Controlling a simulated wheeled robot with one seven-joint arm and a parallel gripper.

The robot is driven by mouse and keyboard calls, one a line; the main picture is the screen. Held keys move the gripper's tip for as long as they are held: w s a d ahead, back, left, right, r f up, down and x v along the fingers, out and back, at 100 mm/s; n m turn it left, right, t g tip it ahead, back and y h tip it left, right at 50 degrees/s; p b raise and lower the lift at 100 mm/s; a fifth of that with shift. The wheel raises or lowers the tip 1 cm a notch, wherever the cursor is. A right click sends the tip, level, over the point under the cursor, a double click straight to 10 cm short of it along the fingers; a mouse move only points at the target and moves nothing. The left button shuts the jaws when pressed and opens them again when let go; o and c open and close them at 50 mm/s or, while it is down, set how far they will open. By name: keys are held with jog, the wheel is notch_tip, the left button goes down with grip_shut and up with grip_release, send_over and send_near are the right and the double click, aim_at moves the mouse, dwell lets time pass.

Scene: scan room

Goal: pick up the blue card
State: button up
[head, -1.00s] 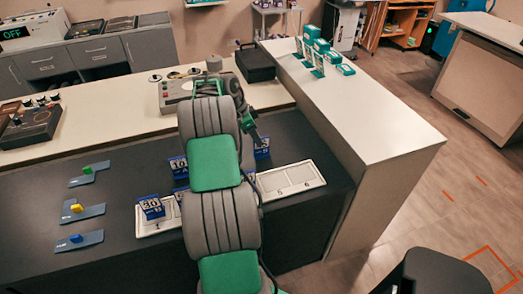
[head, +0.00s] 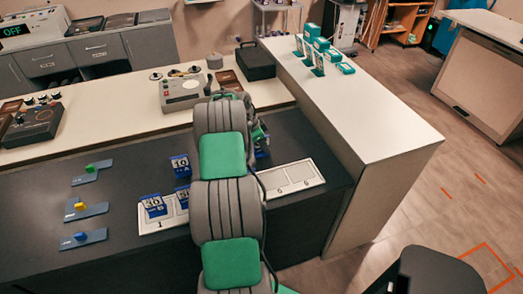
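Several blue cards with white numbers stand on the dark counter: one marked 10 (head: 180,165), one marked 30 (head: 153,205) on the left part of the white numbered tray (head: 290,178), and one beside my arm (head: 183,197). Another blue card (head: 262,153) shows partly, right of my arm and just below my gripper. My gripper (head: 260,139) points down close to that card; its fingers are small and mostly hidden, so I cannot tell whether they touch it or are open. My arm covers the middle of the tray.
Three flat blue-grey pieces with a green (head: 90,168), a yellow (head: 80,206) and a blue block (head: 80,236) lie at the counter's left. A grey machine (head: 185,90) stands behind. A raised white counter (head: 370,110) with green boxes bounds the right side.

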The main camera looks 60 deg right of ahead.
grip_shut()
jog(key=shift+r, duration=0.1)
dwell(0.3)
